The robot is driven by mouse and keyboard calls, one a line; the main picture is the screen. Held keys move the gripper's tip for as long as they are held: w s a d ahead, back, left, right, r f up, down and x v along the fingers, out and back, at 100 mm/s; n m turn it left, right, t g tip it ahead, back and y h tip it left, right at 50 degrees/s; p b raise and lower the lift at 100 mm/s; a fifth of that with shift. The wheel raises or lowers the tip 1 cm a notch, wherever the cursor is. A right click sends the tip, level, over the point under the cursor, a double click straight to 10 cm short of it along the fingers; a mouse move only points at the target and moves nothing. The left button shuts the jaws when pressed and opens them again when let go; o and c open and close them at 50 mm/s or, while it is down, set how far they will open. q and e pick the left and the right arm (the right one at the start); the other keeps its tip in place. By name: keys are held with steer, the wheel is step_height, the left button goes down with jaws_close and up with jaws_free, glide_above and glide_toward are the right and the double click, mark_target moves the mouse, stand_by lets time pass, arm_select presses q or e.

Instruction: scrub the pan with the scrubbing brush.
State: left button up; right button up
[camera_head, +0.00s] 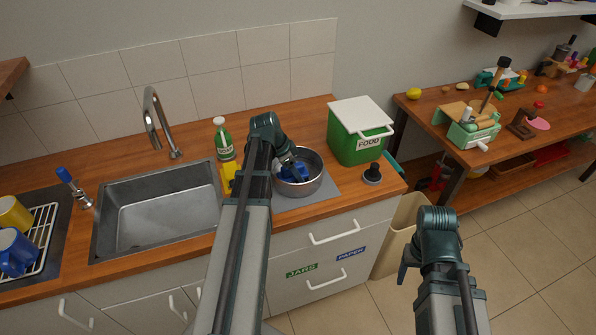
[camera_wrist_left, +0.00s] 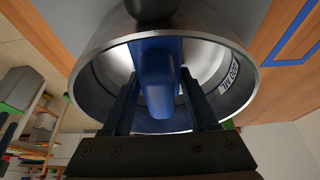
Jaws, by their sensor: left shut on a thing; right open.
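The steel pan (camera_head: 318,187) stands on a grey mat on the counter, right of the sink. It fills the left wrist view (camera_wrist_left: 235,62), with a volume mark on its inner wall. My left gripper (camera_head: 287,168) reaches into the pan from above. It is shut on the blue handle of what looks like the scrubbing brush (camera_head: 298,174), also seen between the fingers in the left wrist view (camera_wrist_left: 156,80). The brush's lower end is hidden, so I cannot tell whether it touches the pan. My right gripper (camera_head: 420,258) is open and empty, in front of the counter, its fingers mostly hidden.
A green FOOD bin (camera_head: 350,148) stands behind the pan. A black knobbed item (camera_head: 372,174) is at the pan's right. A green bottle (camera_head: 223,140) and a yellow item (camera_head: 229,175) are at its left, then the sink (camera_head: 160,215). A beige bin (camera_head: 398,240) stands on the floor.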

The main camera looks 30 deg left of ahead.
mark_target(304, 168)
arm_select(q)
steer(key=shift+w+d, duration=0.4)
steer(key=shift+w, duration=0.35)
steer(key=shift+w+d, duration=0.4)
steer(key=shift+w, duration=0.3)
steer(key=shift+s, duration=0.1)
steer(key=shift+s+a+f, duration=0.1)
steer(key=shift+s+a, duration=0.35)
steer(key=shift+s, duration=0.3)
steer(key=shift+s+a, duration=0.4)
steer(key=shift+s, duration=0.3)
steer(key=shift+w+d, duration=0.45)
steer(key=shift+w, duration=0.3)
steer(key=shift+w+d, duration=0.4)
steer(key=shift+w, duration=0.35)
steer(key=shift+s+a, duration=0.45)
steer(key=shift+s, duration=0.3)
steer(key=shift+s+a, duration=0.4)
steer(key=shift+s, duration=0.35)
steer(key=shift+w, duration=0.1)
